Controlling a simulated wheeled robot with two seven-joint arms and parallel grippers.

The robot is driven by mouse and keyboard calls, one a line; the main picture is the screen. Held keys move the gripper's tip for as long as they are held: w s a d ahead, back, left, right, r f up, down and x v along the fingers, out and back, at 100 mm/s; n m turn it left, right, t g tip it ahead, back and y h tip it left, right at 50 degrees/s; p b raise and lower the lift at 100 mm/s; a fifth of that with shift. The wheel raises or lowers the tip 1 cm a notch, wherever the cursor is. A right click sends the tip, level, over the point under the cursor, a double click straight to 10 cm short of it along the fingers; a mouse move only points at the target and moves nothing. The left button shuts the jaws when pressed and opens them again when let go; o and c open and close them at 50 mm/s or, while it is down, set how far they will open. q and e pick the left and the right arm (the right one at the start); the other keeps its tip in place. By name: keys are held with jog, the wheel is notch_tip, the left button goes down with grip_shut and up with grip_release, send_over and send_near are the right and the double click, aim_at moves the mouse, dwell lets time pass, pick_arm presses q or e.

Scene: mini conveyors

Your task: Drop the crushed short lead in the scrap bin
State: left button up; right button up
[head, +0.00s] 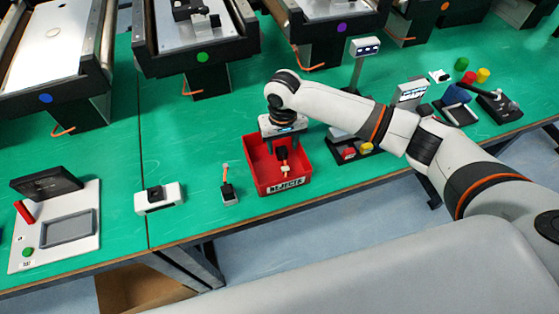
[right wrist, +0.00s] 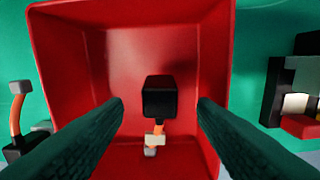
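The red bin (head: 301,181) labelled REJECTS stands near the table's front edge; its red wall also fills much of the right wrist view (right wrist: 60,60). My right gripper (head: 281,147) is above the bin, pointing down. In the right wrist view its two dark fingers (right wrist: 160,112) are wide apart. A short lead (right wrist: 158,97), with a black block, an orange cable and a pale end, shows between and below them, touching neither finger. In the head view this lead (head: 284,168) appears within the bin; its exact height is unclear. My left gripper is not in view.
Another orange-and-black lead (head: 228,192) stands left of the bin, beside a white device (head: 159,197). Conveyors (head: 195,55) line the back. Green table shows between these things.

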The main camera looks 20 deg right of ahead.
notch_tip(320, 180, up, 12)
jog(key=shift+b, duration=0.45)
dwell(0.5)
